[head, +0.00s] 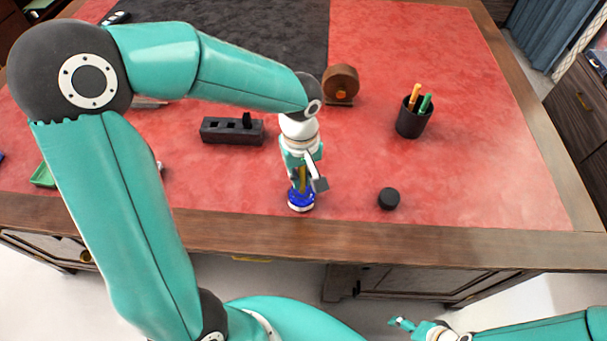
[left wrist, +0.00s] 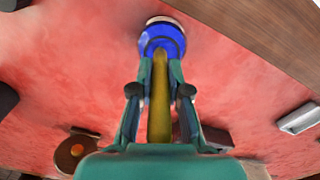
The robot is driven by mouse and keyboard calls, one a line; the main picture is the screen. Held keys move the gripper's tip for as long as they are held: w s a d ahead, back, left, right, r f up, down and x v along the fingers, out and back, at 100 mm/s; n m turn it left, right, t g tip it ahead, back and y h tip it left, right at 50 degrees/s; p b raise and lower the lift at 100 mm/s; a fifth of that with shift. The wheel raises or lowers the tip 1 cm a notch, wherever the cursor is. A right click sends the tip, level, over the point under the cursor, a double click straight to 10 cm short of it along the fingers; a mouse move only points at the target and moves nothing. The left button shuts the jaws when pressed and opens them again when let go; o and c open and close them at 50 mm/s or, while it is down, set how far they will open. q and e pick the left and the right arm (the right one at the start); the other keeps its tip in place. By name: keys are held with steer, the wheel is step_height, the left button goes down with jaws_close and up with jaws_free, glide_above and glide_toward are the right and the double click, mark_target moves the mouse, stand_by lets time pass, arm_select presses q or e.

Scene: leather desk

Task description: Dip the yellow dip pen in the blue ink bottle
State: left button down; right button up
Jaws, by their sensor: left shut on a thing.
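The blue ink bottle (head: 301,200) stands upright on the red desk top near its front edge. It also shows at the top of the left wrist view (left wrist: 163,37). My left gripper (head: 302,178) is right above the bottle, shut on the yellow dip pen (left wrist: 159,95). The pen points down, and its lower end meets the bottle's mouth in the left wrist view. The tip is hidden, so I cannot tell how deep it sits. My right gripper (head: 404,324) is low at the bottom right, in front of the desk, away from the bottle; its jaws are too small to judge.
A round black cap-like piece (head: 388,198) lies right of the bottle. A black cup (head: 412,124) with orange and green pens stands further right. A black slotted block (head: 232,131) and a brown round object (head: 341,82) are behind. The right part of the desk is clear.

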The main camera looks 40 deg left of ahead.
arm_select(q)
steer(key=shift+f+b, duration=0.55)
steer(key=shift+b, duration=0.15)
stand_by(1.9)
steer(key=shift+r+p, duration=2.55)
steer(key=shift+r, duration=1.05)
